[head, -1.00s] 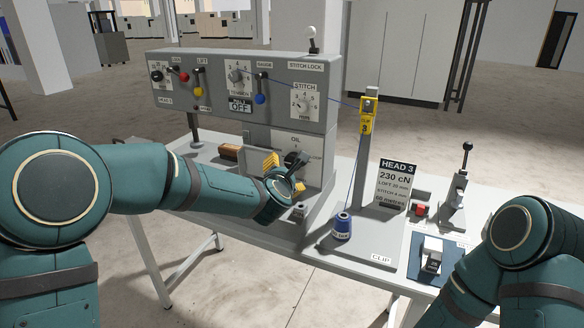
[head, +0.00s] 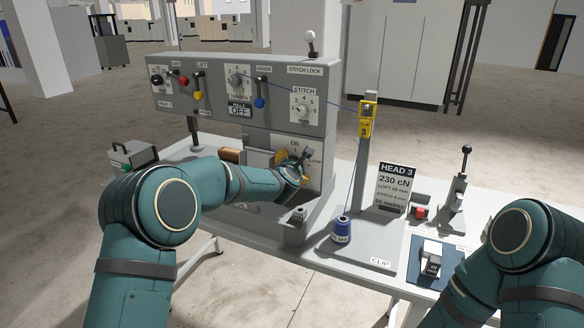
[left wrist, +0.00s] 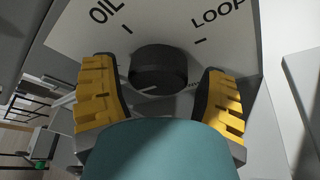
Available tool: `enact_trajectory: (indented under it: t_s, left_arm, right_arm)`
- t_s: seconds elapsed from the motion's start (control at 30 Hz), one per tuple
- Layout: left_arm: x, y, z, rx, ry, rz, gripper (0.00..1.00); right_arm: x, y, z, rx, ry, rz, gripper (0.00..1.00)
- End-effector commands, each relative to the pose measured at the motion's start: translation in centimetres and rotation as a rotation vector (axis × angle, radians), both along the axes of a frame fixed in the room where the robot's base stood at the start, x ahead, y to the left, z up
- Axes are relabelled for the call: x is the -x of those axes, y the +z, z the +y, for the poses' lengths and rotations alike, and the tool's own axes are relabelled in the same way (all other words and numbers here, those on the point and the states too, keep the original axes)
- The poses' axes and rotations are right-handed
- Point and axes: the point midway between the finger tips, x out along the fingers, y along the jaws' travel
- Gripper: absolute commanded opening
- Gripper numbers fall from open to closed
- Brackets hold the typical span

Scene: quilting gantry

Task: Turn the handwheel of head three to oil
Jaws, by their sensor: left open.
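The handwheel is a black round knob (left wrist: 158,66) on a pale plate (left wrist: 215,50) in the left wrist view. The plate reads OIL at upper left and LOOP at upper right, each with a tick mark. A short pale line shows on the knob's lower side. My left gripper (left wrist: 161,84) is open, its yellow-padded fingers on either side of the knob, with gaps visible at both sides. In the head view my left gripper (head: 303,163) is at the OIL plate (head: 286,142) and partly covers the knob. My right gripper is out of view.
The grey machine head (head: 215,112) carries dials and coloured levers above the plate. A yellow clip post (head: 367,120), blue thread cone (head: 341,229) and HEAD 3 card (head: 396,187) stand to the right. A grey box with a green button (head: 133,155) stands at left.

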Motion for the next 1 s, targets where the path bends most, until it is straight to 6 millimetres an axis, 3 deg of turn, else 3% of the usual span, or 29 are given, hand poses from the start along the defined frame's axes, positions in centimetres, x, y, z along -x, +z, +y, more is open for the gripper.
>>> enact_trajectory:
  t_s: [0.27, 0.4, 0.77, 1.0]
  left_arm:
    - [-0.1, -0.3, 0.5, -0.001, 0.009, 0.004, 0.71]
    - [-0.1, -0.3, 0.5, -0.001, 0.010, 0.005, 0.21]
    - [-0.1, -0.3, 0.4, -0.030, 0.008, -0.008, 0.20]
    - [-0.1, -0.4, 0.3, -0.147, 0.006, -0.052, 0.20]
  right_arm:
    - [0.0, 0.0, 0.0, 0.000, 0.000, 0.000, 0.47]
    - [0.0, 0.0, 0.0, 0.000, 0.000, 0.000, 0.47]
    - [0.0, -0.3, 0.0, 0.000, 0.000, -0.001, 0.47]
    - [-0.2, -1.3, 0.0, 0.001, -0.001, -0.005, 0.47]
